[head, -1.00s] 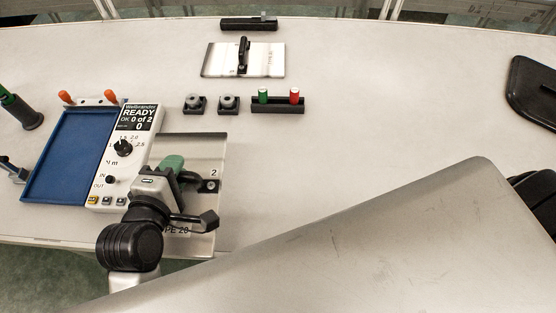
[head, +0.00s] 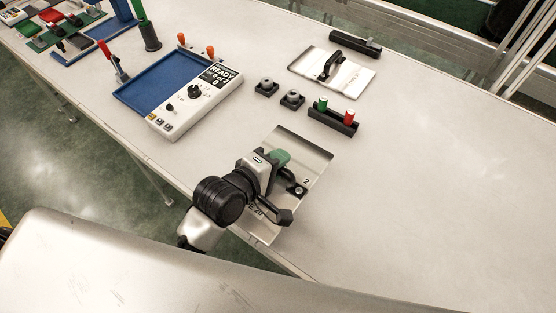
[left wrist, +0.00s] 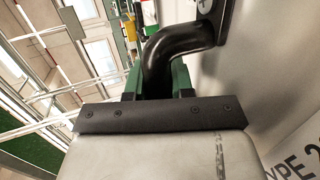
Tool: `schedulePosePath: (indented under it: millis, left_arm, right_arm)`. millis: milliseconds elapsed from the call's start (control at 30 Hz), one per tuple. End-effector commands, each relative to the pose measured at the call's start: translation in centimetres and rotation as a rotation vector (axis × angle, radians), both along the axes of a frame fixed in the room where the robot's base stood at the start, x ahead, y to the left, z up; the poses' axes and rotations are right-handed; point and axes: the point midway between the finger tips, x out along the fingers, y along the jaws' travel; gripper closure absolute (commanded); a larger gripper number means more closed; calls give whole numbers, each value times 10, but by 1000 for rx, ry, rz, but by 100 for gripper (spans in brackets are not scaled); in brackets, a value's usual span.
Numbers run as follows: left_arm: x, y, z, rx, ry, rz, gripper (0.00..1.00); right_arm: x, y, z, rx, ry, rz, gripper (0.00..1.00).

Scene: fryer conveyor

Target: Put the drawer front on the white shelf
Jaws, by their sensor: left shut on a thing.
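The drawer front (head: 312,152) is a flat silvery metal plate with a black handle, a "2" mark and a "TYPE 20" label. It shows at the near table edge in the head view. My left gripper (head: 281,160), with green fingers, is shut on its handle. In the left wrist view the black handle (left wrist: 180,50) runs between the green fingers, with the plate (left wrist: 275,85) at the right. I cannot tell whether the plate touches the table. My right gripper is not in view. I cannot make out a white shelf.
Another handled metal plate (head: 350,80) lies farther back. A blue tray with a white control box (head: 205,100) stands left. Two black knobs (head: 279,92) and a holder with green and red pegs (head: 333,121) lie between. The table's right side (head: 440,190) is clear.

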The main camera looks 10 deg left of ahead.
Motion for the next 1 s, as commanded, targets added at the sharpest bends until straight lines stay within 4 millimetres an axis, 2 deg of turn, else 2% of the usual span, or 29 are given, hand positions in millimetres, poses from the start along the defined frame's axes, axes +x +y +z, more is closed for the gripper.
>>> schedulePosePath:
  millis: [100, 300, 433, 633, 1000]
  left_arm:
    - [26, 4, -13, 1, -5, 1, 100]
    - [47, 6, -26, -2, -4, 1, 100]
    - [49, 7, -36, -1, 0, 0, 100]
    - [48, 7, -63, 0, 0, 0, 100]
    - [48, 6, -69, -2, -3, 1, 100]
  right_arm:
    - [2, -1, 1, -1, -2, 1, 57]
    - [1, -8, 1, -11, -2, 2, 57]
    - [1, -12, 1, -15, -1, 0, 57]
    - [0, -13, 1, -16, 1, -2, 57]
    - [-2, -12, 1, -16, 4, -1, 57]
